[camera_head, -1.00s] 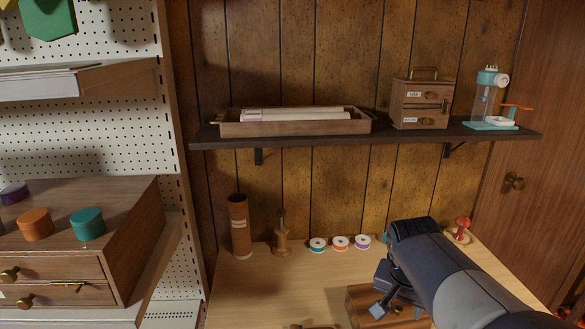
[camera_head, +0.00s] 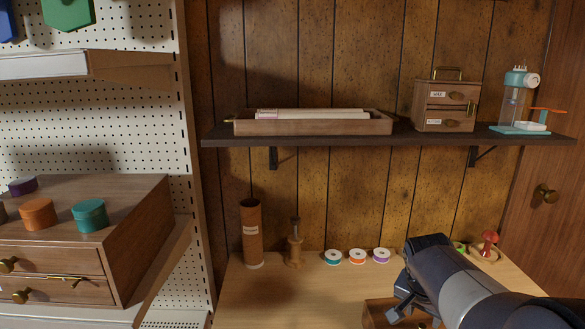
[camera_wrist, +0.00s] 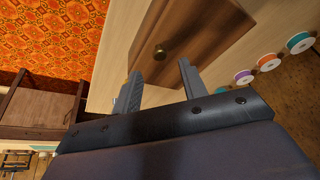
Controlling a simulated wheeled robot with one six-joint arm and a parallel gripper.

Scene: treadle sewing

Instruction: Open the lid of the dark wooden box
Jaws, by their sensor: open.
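The dark wooden box (camera_head: 376,313) is at the bottom edge of the head view, on the light wooden table, partly cut off and partly hidden by my arm. In the wrist view its brown top (camera_wrist: 205,35) fills the upper middle, with a small round brass knob (camera_wrist: 160,51). My gripper (camera_wrist: 160,70) is open, its two dark fingers apart at either side of the knob in the picture. Nothing is between them that I can see as held. I cannot tell whether they touch the box. In the head view my gripper (camera_head: 402,309) is over the box.
Several thread spools (camera_head: 355,257), a brown tube (camera_head: 250,233) and a wooden spindle (camera_head: 295,243) stand along the table's back. A red mushroom-shaped item (camera_head: 488,245) is at the back right. A dark shelf (camera_head: 400,135) hangs above. A drawer cabinet (camera_head: 135,235) is at left.

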